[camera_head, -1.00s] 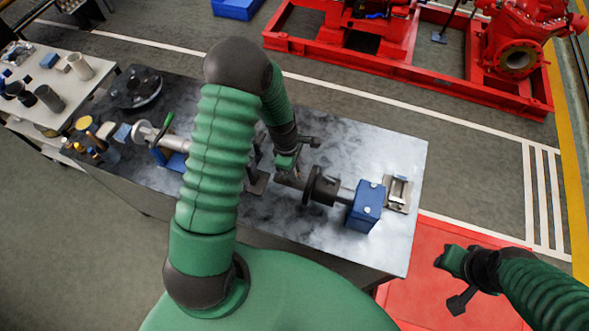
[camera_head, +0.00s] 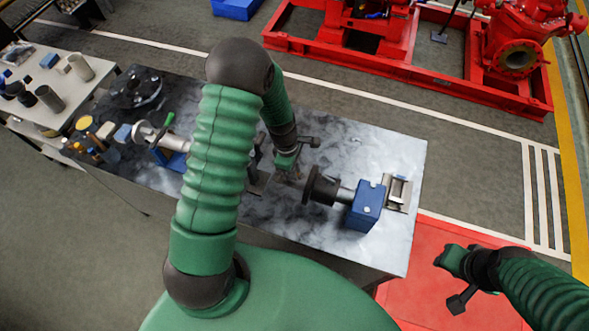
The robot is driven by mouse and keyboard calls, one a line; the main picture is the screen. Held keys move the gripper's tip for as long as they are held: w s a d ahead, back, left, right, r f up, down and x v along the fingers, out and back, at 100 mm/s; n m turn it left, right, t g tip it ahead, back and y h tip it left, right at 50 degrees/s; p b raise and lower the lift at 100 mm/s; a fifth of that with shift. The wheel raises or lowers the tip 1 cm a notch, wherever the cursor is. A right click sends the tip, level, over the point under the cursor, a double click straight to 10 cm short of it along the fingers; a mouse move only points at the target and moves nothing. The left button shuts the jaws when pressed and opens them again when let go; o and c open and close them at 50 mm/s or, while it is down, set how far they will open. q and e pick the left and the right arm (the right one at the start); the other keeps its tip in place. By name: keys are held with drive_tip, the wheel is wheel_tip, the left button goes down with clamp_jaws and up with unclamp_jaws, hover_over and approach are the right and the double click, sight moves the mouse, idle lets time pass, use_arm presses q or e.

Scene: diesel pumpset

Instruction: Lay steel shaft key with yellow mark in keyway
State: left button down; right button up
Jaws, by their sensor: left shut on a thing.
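My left gripper (camera_head: 289,173) is over the steel-topped bench, just left of a dark coupling flange (camera_head: 318,187). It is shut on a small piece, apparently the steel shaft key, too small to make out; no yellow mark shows. The flange sits on a short shaft (camera_head: 346,194) that runs into a blue bearing block (camera_head: 366,206). The keyway cannot be made out from here. The gripper looks apart from the flange. My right gripper (camera_head: 447,262) is off the bench's right side over the red floor, well away from the shaft; its jaws are not clear.
The bench (camera_head: 395,150) has bare top behind the flange. A metal fixture (camera_head: 398,192) stands right of the blue block. Another shaft assembly (camera_head: 170,148) and several tools stand on the left. A white table (camera_head: 95,70) and a red pump skid (camera_head: 400,70) lie beyond.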

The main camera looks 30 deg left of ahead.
use_arm(q)
drive_tip(key=shift+f, duration=0.15)
drive_tip(key=shift+f+b, duration=0.3)
drive_tip(key=shift+r+p, duration=0.45)
idle(1.4)
drive_tip(key=shift+f, duration=0.55)
drive_tip(key=shift+r, duration=0.1)
